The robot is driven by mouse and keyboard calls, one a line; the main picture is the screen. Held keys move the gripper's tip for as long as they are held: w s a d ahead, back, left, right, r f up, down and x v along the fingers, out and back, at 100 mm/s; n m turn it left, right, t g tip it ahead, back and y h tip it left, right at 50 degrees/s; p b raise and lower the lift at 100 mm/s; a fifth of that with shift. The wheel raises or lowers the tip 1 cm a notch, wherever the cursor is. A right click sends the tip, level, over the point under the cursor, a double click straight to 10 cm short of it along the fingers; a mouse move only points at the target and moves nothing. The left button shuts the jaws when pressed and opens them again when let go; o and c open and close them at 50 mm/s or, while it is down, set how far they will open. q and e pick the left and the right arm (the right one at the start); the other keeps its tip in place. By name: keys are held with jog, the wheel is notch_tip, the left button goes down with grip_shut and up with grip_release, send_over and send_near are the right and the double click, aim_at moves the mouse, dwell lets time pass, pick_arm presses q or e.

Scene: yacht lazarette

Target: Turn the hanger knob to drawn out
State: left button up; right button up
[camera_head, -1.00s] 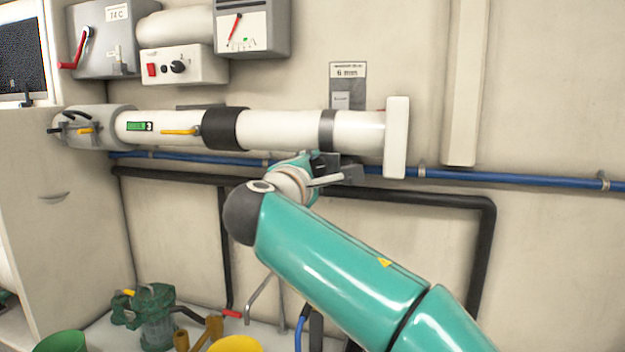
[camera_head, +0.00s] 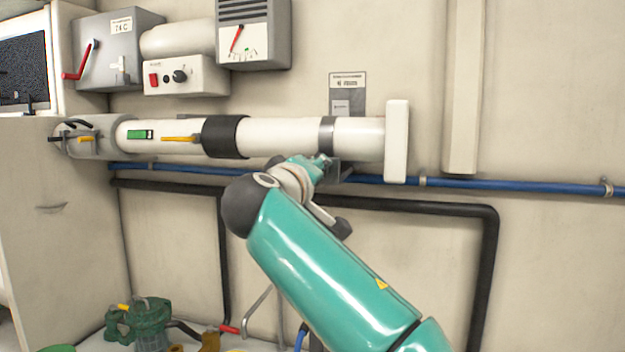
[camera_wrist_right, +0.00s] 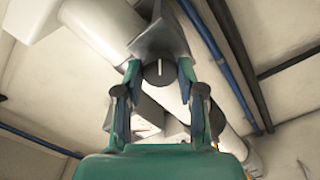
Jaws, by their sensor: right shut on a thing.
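The hanger knob (camera_wrist_right: 159,72) is a dark round knob with a white line across its face. The line runs upright in the right wrist view. It sits on a grey bracket (camera_wrist_right: 160,38) against the white pipe (camera_wrist_right: 95,28). My right gripper (camera_wrist_right: 160,76) is shut on the knob, one finger on each side. In the head view the knob is hidden behind my right wrist, below the grey strap (camera_head: 326,136) around the white pipe (camera_head: 275,137). My left gripper is not in view.
A blue pipe (camera_head: 480,184) and a black pipe (camera_head: 430,206) run along the wall under the white pipe. A labelled plate (camera_head: 348,90) is above the strap. Control boxes (camera_head: 187,76) are at upper left. A green pump (camera_head: 150,318) stands low at left.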

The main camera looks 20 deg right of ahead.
jog(key=m, duration=0.3)
jog(key=m+b, duration=0.1)
jog(key=m, duration=0.6)
jog(key=shift+w+a+f+b, duration=0.1)
jog(key=shift+f+b, duration=0.25)
jog(key=shift+b, duration=0.05)
jog(key=shift+m, duration=0.3)
jog(key=o, duration=1.1)
jog(key=shift+r, duration=0.1)
jog(key=shift+o, duration=0.2)
jog(key=shift+r, duration=0.15)
